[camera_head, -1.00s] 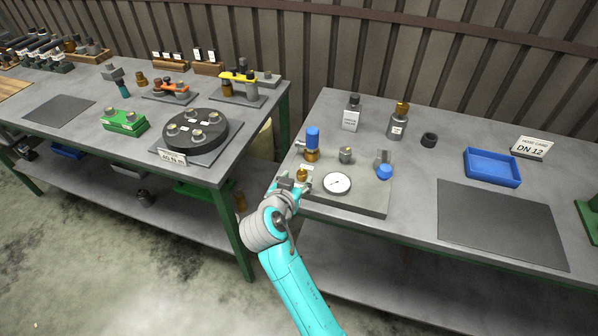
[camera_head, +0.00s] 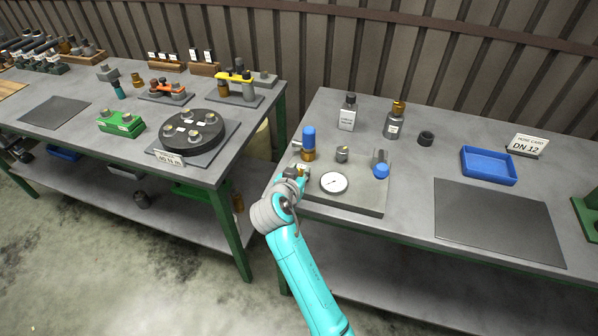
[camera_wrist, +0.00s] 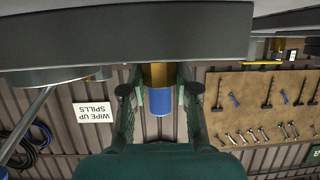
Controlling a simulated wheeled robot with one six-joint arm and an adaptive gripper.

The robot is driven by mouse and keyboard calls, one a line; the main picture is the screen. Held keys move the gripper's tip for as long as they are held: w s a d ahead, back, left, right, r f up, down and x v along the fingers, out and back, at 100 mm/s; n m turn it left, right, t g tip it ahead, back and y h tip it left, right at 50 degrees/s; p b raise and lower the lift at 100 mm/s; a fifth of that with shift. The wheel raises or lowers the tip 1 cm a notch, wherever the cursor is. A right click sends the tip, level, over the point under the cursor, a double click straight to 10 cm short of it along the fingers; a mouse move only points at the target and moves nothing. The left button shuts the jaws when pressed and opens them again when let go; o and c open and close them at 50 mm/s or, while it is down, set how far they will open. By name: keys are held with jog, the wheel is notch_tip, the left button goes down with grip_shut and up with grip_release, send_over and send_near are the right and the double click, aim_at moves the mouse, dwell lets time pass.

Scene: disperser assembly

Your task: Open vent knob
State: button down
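A grey plate (camera_head: 345,201) on the right bench carries a white round gauge (camera_head: 333,183), a brass valve with a tall blue cap (camera_head: 309,138), a small grey fitting (camera_head: 342,153) and a blue round knob (camera_head: 381,170). I cannot tell which part is the vent knob. My gripper (camera_head: 296,170) is at the plate's left front corner, beside a small brass part (camera_head: 303,168) that it partly hides. In the wrist view, which is upside down, my gripper's fingers (camera_wrist: 160,90) are apart. The blue cap (camera_wrist: 160,101) shows in the gap between them; contact with the small brass part is not visible.
A blue tray (camera_head: 488,166) and a dark mat (camera_head: 498,221) lie to the right. The left bench (camera_head: 225,160) stands across a gap.

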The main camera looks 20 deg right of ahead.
dwell(0.3)
jog(key=n+t+y, duration=0.1)
jog(key=n+y, duration=0.2)
jog(key=shift+d+n+t+y, duration=0.1)
jog(key=shift+n+t+y, duration=0.2)
jog(key=shift+t, duration=0.1)
jog(key=shift+n+y, duration=2)
jog(key=shift+y, duration=0.4)
jog(key=c, duration=0.8)
grip_release()
jog(key=shift+c, duration=0.2)
jog(key=v, duration=1.2)
jog(key=shift+f, duration=0.25)
